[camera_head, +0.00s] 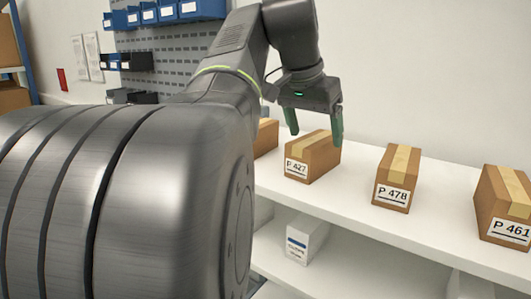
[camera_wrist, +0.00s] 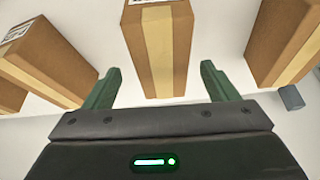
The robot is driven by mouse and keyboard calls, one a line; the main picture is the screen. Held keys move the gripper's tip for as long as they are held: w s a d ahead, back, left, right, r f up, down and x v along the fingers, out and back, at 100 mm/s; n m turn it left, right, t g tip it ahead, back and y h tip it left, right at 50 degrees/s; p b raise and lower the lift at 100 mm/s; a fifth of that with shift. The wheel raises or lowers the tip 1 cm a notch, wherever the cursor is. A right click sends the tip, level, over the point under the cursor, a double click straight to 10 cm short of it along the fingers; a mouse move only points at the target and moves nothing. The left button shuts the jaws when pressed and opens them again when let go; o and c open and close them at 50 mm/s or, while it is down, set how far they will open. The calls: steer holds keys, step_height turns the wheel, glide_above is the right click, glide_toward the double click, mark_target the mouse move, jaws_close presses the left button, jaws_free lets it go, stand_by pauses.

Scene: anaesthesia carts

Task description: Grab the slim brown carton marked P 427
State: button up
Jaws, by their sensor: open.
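The slim brown carton marked P 427 (camera_head: 311,158) stands on the white upper shelf, with tan tape along its top and its label facing the front. My gripper (camera_head: 314,122) is just above and behind its top, fingers pointing down, open and empty. In the wrist view a taped carton (camera_wrist: 157,45) lies ahead between the two green fingers of my gripper (camera_wrist: 160,88), with clear gaps on both sides. Its label is cut off at the top edge there, but its place matches the P 427 carton. I cannot tell exactly how high the fingertips are.
The carton P 478 (camera_head: 397,178) stands to the right, and P 461 (camera_head: 504,205) farther right. Another carton (camera_head: 265,138) is partly hidden by my arm at left. A white box (camera_head: 306,238) sits on the lower shelf. Bare white shelf (camera_head: 355,175) separates the cartons.

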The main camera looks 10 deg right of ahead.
steer(key=shift+d+f, duration=0.15)
steer(key=shift+f, duration=0.25)
steer(key=shift+a+p+x, duration=0.15)
steer(key=shift+p+x, duration=0.15)
steer(key=shift+x, duration=1.1)
steer(key=shift+a+p+x, duration=0.1)
steer(key=shift+p+x, duration=0.2)
steer(key=shift+x, duration=1.1)
steer(key=shift+w+f, duration=0.1)
steer(key=shift+f, duration=0.1)
steer(key=shift+c, duration=0.2)
steer(key=c, duration=1.1)
